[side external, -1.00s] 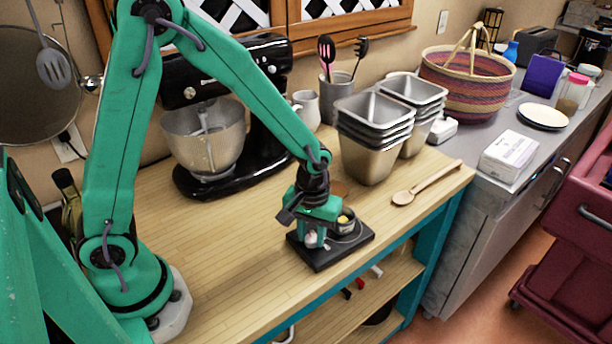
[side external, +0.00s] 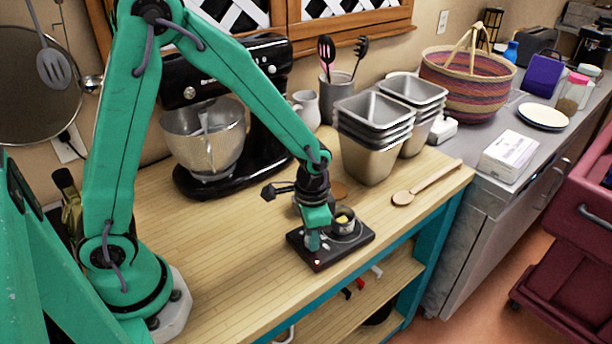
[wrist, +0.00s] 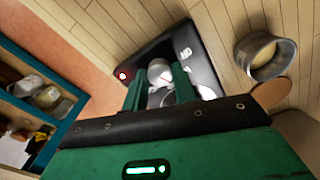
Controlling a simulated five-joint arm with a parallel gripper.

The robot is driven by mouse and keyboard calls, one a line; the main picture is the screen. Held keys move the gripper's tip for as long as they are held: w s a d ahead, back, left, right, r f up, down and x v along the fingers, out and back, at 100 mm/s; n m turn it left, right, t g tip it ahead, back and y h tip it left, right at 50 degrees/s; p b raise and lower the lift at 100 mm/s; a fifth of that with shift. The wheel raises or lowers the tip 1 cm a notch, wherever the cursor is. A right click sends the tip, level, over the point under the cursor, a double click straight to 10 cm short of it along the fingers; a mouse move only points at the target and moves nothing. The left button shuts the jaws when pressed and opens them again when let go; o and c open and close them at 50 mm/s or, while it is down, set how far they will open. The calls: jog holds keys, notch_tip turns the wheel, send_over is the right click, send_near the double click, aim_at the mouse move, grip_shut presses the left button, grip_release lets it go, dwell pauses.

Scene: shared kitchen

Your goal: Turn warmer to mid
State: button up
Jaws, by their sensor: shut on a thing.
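The warmer (side external: 345,250) is a dark flat plate near the front edge of the wooden counter, and it also shows in the wrist view (wrist: 200,55). A red light (wrist: 123,76) glows at one corner. My gripper (side external: 313,244) points down over the plate's left part. In the wrist view its green fingers (wrist: 159,80) are shut on a pale round knob (wrist: 159,68), partly hidden between them. A faint reddish mark shows on the knob, but its setting is unclear. White markings (wrist: 186,52) show on the plate.
Behind are a stand mixer (side external: 205,140) and stacked metal pans (side external: 372,140). A wooden spoon (side external: 425,183) lies to the right. The counter left of the warmer is clear.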

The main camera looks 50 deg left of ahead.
jog(key=m, duration=0.4)
jog(key=shift+m, duration=0.4)
jog(key=o, duration=1)
jog(key=shift+c, duration=0.2)
jog(key=shift+r, duration=0.15)
jog(key=shift+r, duration=3.75)
jog(key=shift+r, duration=0.1)
